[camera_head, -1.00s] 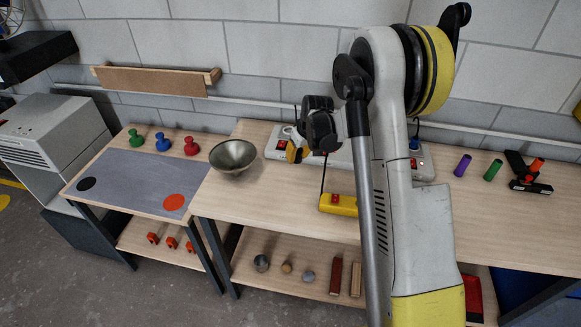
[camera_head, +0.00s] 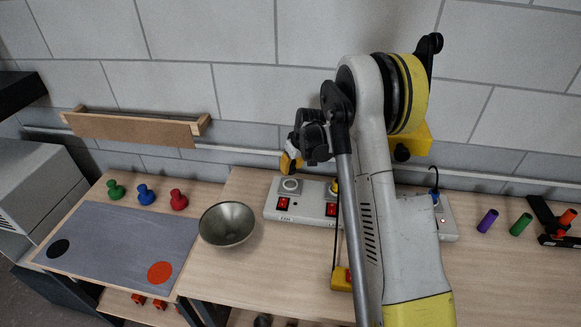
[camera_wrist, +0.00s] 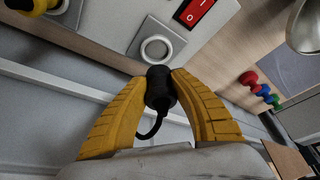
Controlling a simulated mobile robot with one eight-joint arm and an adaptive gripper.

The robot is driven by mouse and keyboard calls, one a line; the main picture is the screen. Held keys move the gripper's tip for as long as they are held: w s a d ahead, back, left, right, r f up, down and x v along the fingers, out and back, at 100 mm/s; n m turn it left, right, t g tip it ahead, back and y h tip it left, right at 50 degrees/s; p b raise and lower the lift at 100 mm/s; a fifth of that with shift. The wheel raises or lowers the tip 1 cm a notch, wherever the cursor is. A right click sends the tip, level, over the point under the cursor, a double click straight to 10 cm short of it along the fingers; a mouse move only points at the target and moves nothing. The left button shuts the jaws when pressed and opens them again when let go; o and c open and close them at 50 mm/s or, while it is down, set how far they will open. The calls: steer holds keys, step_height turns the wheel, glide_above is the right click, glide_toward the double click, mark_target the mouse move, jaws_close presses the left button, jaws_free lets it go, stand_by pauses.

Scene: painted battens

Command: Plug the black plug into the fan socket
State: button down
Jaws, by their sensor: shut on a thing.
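My gripper (camera_wrist: 160,88) has yellow fingers shut on the black plug (camera_wrist: 158,90), whose black cable curls down behind it in the wrist view. The leftmost socket (camera_wrist: 156,48), a grey plate with a round white ring, is empty and lies just beyond the plug; plug and socket look apart. In the head view this socket (camera_head: 290,186) is on the left end of the white power strip (camera_head: 308,212), with a small dark label that looks like FAN. My gripper (camera_head: 291,162) is just above and behind it there; the plug is hidden by my fingers.
A red switch (camera_wrist: 194,12) sits beside the socket. A yellow plug (camera_head: 334,187) fills the neighbouring socket. A metal bowl (camera_head: 227,224) stands left of the strip. A wooden rail (camera_head: 130,128) hangs on the wall. The bench front left of my arm is clear.

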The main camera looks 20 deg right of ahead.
mark_target(291, 185)
steer(key=shift+f, duration=0.15)
steer(key=shift+w+f+b, duration=0.1)
steer(key=shift+f+b, duration=1.25)
steer(key=shift+f, duration=1.45)
steer(key=shift+b, duration=0.8)
steer(key=shift+f+b, duration=0.45)
steer(key=shift+f, duration=0.05)
stand_by(0.3)
steer(key=shift+s+f+b, duration=0.3)
steer(key=shift+f+b, duration=0.2)
steer(key=shift+f, duration=0.05)
steer(key=c, duration=1.3)
jaws_free()
steer(key=shift+o, duration=1.3)
steer(key=shift+w+f, duration=0.1)
